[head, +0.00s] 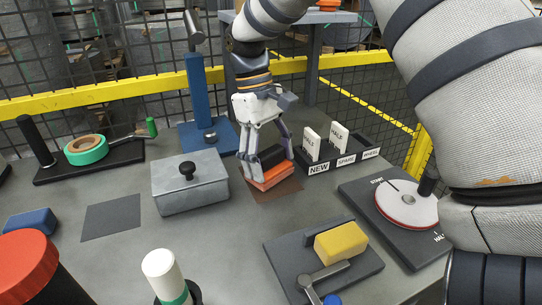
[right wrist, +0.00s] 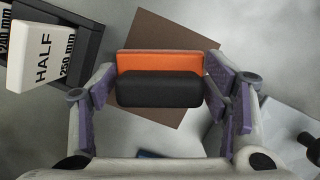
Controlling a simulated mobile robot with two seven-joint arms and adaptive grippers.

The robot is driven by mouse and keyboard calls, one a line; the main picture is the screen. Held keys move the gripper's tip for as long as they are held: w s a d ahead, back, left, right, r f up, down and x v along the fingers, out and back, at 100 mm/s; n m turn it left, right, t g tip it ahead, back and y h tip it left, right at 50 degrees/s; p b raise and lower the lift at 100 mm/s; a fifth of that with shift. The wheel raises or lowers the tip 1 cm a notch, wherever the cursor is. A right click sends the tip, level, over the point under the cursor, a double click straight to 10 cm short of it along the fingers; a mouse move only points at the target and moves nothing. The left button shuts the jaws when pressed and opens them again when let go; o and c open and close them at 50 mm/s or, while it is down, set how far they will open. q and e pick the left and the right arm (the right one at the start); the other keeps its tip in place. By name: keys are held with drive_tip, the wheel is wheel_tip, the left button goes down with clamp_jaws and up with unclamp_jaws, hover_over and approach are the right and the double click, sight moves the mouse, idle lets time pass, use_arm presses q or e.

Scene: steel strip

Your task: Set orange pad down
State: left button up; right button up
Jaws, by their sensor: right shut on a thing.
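The orange pad (head: 272,176) has a black block-shaped grip (head: 272,157) on its top. My right gripper (head: 266,154) points down and is shut on the pad, with a finger at each end. In the right wrist view the orange pad (right wrist: 160,62) and its black grip (right wrist: 160,90) sit between the purple-lined fingers. The pad is over part of a brown square mat (head: 289,190), which also shows in the right wrist view (right wrist: 150,30). I cannot tell whether the pad touches the mat or is slightly above it. My left gripper is out of view.
A grey lidded box (head: 190,190) stands left of the pad. A black rack (head: 345,160) with white HALF blocks is close on the right. A blue stand (head: 205,100) rises behind. A dark plate with a yellow block (head: 341,242) lies in front.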

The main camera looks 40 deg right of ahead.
drive_tip(key=shift+f, duration=0.3)
drive_tip(key=o, duration=1.3)
drive_tip(key=v, duration=1.2)
drive_tip(key=shift+r, duration=0.1)
